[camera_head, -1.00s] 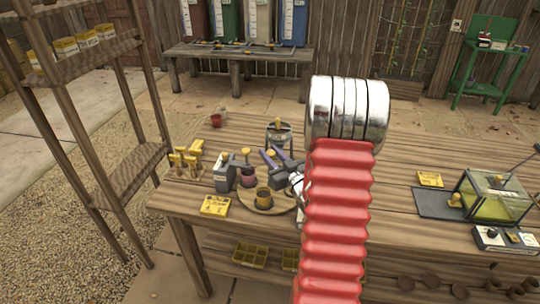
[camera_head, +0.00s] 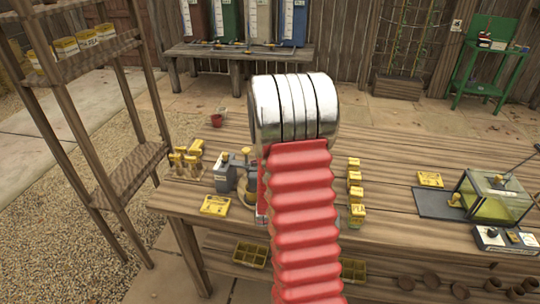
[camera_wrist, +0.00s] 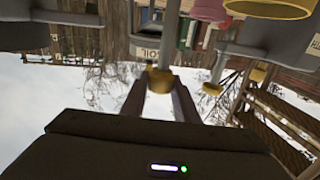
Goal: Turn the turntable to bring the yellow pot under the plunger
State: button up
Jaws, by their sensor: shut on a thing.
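In the wrist view, which is upside down, my gripper (camera_wrist: 159,90) has its two fingers on either side of a yellow knob (camera_wrist: 159,79) on a grey rod and is shut on it. The yellow pot (camera_wrist: 270,9) is at the top right edge, cut off. A pink pot (camera_wrist: 208,10) is beside it. The plunger's yellow knob and thin rod (camera_wrist: 213,88) show near the pink pot. In the head view, my arm hides my gripper, the yellow pot and most of the turntable. The grey plunger stand (camera_head: 224,174) shows just left of my arm.
Several yellow packets (camera_head: 355,190) stand right of my arm. A glass-sided box (camera_head: 495,193) is farther right. A tall wooden shelf (camera_head: 85,110) stands at the left.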

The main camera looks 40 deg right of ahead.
jog(key=shift+w+m+g+h, duration=0.1)
jog(key=shift+m+g+h, duration=1.2)
jog(key=shift+g, duration=0.45)
jog(key=shift+m+g+h, duration=1.1)
jog(key=shift+m+g, duration=0.3)
jog(key=shift+g, duration=0.35)
jog(key=shift+d+m+g+h, duration=0.1)
jog(key=shift+m+g+h, duration=0.2)
jog(key=shift+m+g, duration=1.4)
jog(key=shift+m+g+h, duration=0.3)
jog(key=shift+m+g, duration=0.7)
jog(key=shift+g, duration=1.8)
jog(key=o, duration=1.1)
jog(key=shift+c, duration=0.2)
jog(key=a, duration=0.8)
jog(key=shift+w, duration=0.45)
jog(key=shift+s, duration=0.15)
